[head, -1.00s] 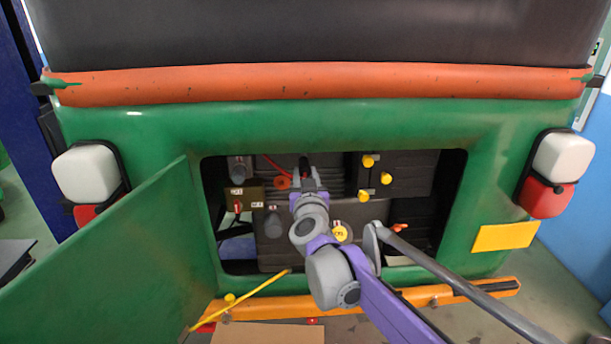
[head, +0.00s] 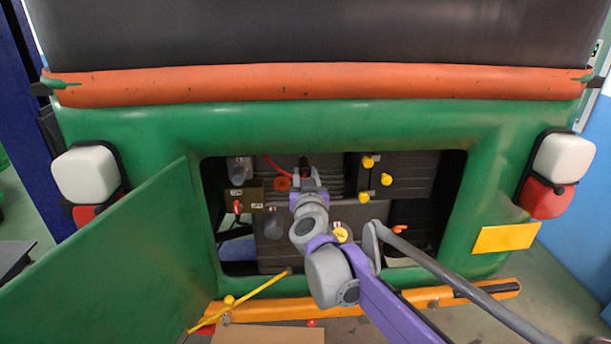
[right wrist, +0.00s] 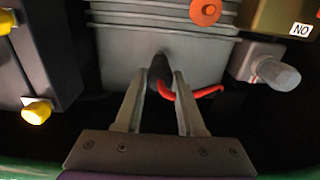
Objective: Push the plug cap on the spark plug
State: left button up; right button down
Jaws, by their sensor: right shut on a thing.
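The black plug cap (right wrist: 159,72) with its red cable (right wrist: 207,92) is between the fingertips of my right gripper (right wrist: 163,80) in the right wrist view. The gripper is shut on the cap. The cap's far end is against or very near the grey ribbed engine block (right wrist: 120,50); I cannot tell how far it is seated. The spark plug is hidden. In the head view my right gripper (head: 308,178) reaches into the engine bay, with the dark cap (head: 304,162) at its tips and the red cable (head: 272,162) running left. My left gripper is out of view.
The green body frames the bay opening, with the open green door (head: 120,262) at left. Yellow knobs (head: 386,179) are right of the gripper. A brown switch box (head: 256,193) and a grey cylinder (head: 238,168) are left. An orange bumper (head: 270,309) runs below.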

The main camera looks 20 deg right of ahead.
aim_at(305, 174)
jog(key=shift+w+d, duration=0.1)
jog(key=shift+w, duration=0.15)
dwell(0.4)
jog(key=shift+c, duration=2.2)
grip_release()
jog(key=shift+c, duration=0.6)
jog(key=shift+s, duration=0.1)
jog(key=shift+s, duration=0.3)
jog(key=b+v, duration=0.1)
jog(key=v, duration=0.3)
jog(key=shift+s, duration=0.2)
jog(key=shift+b+v, duration=0.3)
jog(key=shift+v, duration=1.2)
